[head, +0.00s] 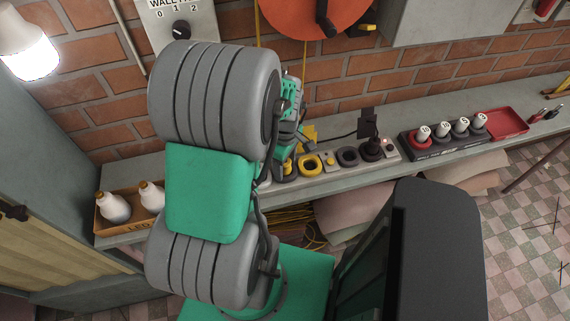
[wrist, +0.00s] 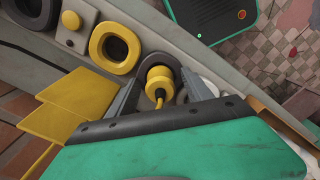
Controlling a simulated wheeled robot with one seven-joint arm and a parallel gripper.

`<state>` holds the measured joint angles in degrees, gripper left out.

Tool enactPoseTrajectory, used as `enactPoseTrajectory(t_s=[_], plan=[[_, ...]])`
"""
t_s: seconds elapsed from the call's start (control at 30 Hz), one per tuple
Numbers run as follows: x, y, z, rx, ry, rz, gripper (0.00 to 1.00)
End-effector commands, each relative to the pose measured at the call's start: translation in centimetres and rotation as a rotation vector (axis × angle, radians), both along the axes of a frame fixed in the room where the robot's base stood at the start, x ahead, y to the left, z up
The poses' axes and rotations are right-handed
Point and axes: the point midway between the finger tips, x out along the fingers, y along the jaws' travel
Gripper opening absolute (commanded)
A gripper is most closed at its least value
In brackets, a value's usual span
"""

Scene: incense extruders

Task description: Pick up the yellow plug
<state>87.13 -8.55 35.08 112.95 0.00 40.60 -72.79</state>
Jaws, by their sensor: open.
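The yellow plug (wrist: 158,84), with a yellow cord from its top, sits in a dark round socket (wrist: 170,62) on the grey strip in the wrist view. In the head view the plug (head: 287,168) is partly covered by my arm. My gripper (wrist: 160,92) is open, with one grey finger on each side of the plug. I cannot tell whether either finger touches it. A yellow-rimmed socket (head: 311,165) is beside it on the strip, also seen in the wrist view (wrist: 114,48).
A black socket (head: 348,156) and a black plug (head: 371,149) are farther right on the strip. Yellow plates (wrist: 68,112) stand close behind my gripper. A tray of white-topped bulbs (head: 424,133) and a red tray (head: 508,122) are at right. An LED box (head: 103,226) is at left.

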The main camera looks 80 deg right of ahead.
Motion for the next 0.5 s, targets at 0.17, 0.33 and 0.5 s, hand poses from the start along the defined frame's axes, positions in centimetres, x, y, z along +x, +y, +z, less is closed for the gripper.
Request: enactPoseTrajectory(t_s=[0.17,0.33,0.5], plan=[[0.02,-0.05,-0.04,-0.001,0.0,0.0,0.59],[0.03,-0.05,-0.02,-0.001,0.0,0.0,0.46],[0.03,-0.05,-0.01,-0.001,0.0,0.0,0.32]])
